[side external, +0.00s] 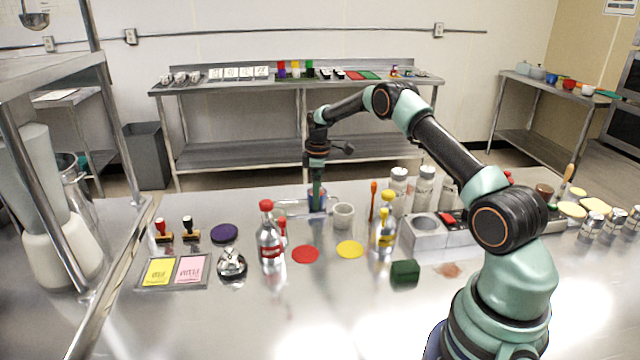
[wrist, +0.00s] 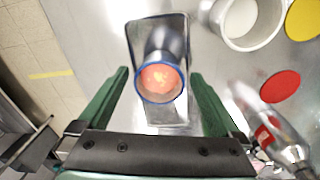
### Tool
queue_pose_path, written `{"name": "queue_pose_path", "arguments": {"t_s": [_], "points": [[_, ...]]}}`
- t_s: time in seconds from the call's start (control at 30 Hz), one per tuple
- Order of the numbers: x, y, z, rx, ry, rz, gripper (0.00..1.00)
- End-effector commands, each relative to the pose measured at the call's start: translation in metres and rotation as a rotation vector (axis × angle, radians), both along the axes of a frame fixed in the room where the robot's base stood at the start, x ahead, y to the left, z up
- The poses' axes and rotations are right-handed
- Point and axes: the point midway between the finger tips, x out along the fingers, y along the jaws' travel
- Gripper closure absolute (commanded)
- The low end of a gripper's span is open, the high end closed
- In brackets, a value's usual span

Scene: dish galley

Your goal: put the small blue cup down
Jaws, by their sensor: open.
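The small blue cup (wrist: 160,82) has a blue rim, a shiny side and an orange-red inside in the wrist view. It appears upright on a small metal tray (wrist: 150,33). In the side external view, only a little blue of the cup (side external: 311,192) shows behind my finger. My gripper (wrist: 160,76) is open, with one green finger on each side of the cup and visible gaps between. In the side external view my gripper (side external: 317,205) points down over the tray. The cup's base is hidden.
A white cup (side external: 343,215) stands close on the right. A red-capped bottle (side external: 269,240) stands nearer on the left. Red (side external: 305,254) and yellow (side external: 350,249) discs lie in front. A metal holder (side external: 424,236) and several shakers are farther right.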

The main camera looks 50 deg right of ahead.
Motion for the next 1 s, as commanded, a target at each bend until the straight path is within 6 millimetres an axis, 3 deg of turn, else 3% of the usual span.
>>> {"name": "queue_pose_path", "arguments": {"t_s": [0.4,0.7,0.87,1.0], "points": [[-0.004,-0.002,0.083,-0.003,-0.005,0.0,0.0],[-0.006,0.0,0.113,-0.002,-0.005,-0.003,0.0],[-0.008,0.022,0.143,-0.013,-0.037,-0.038,0.0],[-0.02,0.058,0.182,-0.021,-0.09,-0.102,0.0]]}}
